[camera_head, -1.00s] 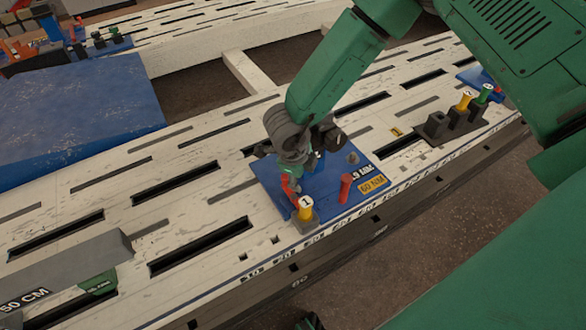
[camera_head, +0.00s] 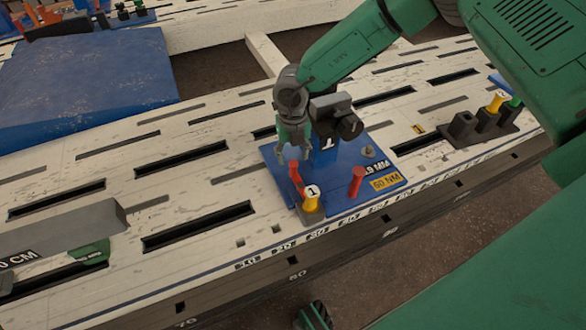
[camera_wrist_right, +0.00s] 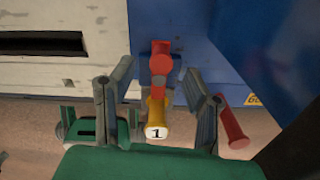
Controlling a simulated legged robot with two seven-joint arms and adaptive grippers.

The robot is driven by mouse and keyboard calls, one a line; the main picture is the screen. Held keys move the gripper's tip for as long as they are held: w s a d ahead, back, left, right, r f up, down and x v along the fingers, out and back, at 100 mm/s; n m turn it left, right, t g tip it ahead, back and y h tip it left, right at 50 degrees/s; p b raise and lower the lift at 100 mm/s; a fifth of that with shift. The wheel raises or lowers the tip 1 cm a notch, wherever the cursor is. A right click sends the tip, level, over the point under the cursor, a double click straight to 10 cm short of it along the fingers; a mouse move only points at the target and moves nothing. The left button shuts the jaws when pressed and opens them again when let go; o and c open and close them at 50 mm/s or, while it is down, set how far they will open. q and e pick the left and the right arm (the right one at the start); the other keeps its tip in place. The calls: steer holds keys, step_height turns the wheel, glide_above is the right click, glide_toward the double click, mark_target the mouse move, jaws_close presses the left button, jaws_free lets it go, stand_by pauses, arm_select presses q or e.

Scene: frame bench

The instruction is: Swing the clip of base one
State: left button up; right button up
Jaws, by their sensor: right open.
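Base one is a blue plate (camera_head: 340,202) on the bench, with a yellow pin marked 1 (camera_head: 312,198) at its front left corner. A red clip (camera_head: 296,178) stands just behind the pin, and a separate red post (camera_head: 356,181) stands to the right. My right gripper (camera_head: 293,150) is above the plate's left part, pointing down behind the clip. In the right wrist view its open fingers (camera_wrist_right: 160,95) lie either side of the red clip (camera_wrist_right: 161,62) and yellow pin (camera_wrist_right: 156,118) in the picture. Contact is not visible.
A dark holder (camera_head: 463,126) with yellow and green pins stands at the right. A grey bar (camera_head: 60,228) lies at the lower left, and a large blue panel (camera_head: 85,90) at the upper left.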

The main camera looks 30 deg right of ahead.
mark_target(293, 163)
step_height(293, 163, down, 3)
steer(key=shift+f+b, duration=0.1)
steer(key=shift+b, duration=0.3)
steer(key=shift+d+f, duration=0.15)
steer(key=shift+f, duration=0.45)
jaws_close()
